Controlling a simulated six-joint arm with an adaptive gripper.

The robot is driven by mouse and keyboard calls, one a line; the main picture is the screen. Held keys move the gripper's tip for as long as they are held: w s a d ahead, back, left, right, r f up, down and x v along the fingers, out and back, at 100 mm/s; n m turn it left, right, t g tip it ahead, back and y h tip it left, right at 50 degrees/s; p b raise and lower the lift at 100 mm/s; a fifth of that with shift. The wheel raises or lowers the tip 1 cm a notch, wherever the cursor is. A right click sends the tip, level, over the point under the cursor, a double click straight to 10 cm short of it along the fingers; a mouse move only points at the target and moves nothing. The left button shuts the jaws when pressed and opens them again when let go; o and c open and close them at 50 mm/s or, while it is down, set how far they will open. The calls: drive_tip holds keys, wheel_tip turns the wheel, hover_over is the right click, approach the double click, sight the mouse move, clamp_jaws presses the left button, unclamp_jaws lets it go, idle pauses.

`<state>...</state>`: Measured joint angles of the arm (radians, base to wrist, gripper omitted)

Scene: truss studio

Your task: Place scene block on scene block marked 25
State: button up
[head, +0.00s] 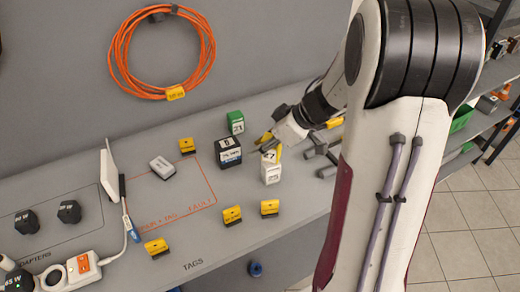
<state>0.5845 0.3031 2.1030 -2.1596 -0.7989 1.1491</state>
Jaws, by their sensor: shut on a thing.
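A white block (271,176) stands on the bench near the middle, with a small dark marking that looks like 25. A block with a pale label that looks like 27 (270,157) and some yellow on it is directly above the white block. My gripper (268,144) reaches in from the right and is shut on this upper block. The two blocks look in line, but I cannot tell whether they touch. The fingertips are small and partly merge with the block.
A dark labelled block (228,152) stands close to the left, with a green block (235,122) behind it. Yellow tags (232,215) lie in front and to the left. Grey pieces (318,150) lie to the right. An orange-outlined area (190,190) is mostly clear.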

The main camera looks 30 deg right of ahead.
drive_tip(key=shift+f, duration=0.8)
drive_tip(key=shift+f, duration=0.1)
drive_tip(key=o, duration=1.2)
drive_tip(key=shift+c, duration=0.2)
drive_tip(key=shift+v, duration=0.9)
drive_tip(key=v, duration=1)
drive_tip(key=shift+d, duration=0.15)
